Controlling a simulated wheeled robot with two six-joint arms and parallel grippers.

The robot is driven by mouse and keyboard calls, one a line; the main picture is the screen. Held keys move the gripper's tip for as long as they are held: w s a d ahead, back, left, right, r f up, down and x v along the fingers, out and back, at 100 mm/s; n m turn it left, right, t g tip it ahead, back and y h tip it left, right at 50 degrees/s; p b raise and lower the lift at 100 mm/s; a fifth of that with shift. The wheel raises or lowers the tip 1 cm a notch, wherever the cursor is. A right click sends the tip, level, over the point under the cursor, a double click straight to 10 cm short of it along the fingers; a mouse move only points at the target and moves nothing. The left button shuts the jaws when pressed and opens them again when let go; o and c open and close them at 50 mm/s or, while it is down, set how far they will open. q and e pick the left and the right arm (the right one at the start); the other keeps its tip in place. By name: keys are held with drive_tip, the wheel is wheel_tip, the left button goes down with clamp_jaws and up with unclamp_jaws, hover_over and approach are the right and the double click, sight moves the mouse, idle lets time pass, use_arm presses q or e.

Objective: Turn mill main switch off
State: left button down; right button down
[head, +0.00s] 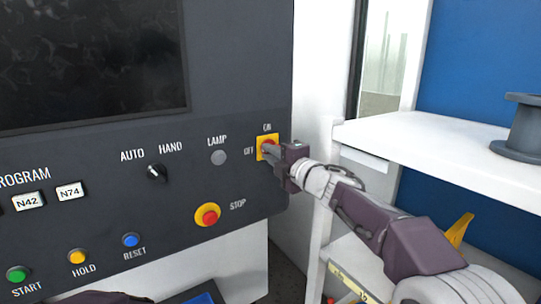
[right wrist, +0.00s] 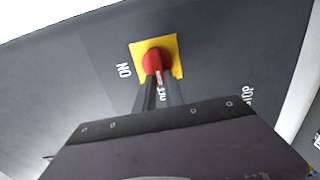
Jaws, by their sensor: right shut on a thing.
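The main switch is a red rotary knob (head: 267,143) on a yellow square plate (head: 261,155), at the right edge of the dark control panel. "ON" is printed above it and "OFF" to its left. My right gripper (head: 271,150) reaches it from the right and is shut on the knob. In the right wrist view the red knob (right wrist: 156,60) sits on the yellow plate (right wrist: 138,49), with the fingers (right wrist: 159,88) on either side of its lower part. Lettering shows partly between the fingers. The knob's exact angle is hard to tell. My left gripper is out of view.
The red stop button (head: 207,215) on its yellow ring is below left of the switch. The lamp button (head: 218,158) and the auto/hand selector (head: 157,173) lie further left. A white shelf (head: 420,140) with a grey spool (head: 522,128) stands at right, close to my right arm.

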idle(0.3)
drive_tip(key=c, duration=1.4)
unclamp_jaws()
drive_tip(key=shift+c, duration=0.2)
drive_tip(key=b+v, duration=0.2)
drive_tip(key=v, duration=0.7)
drive_tip(key=shift+w+f, duration=0.1)
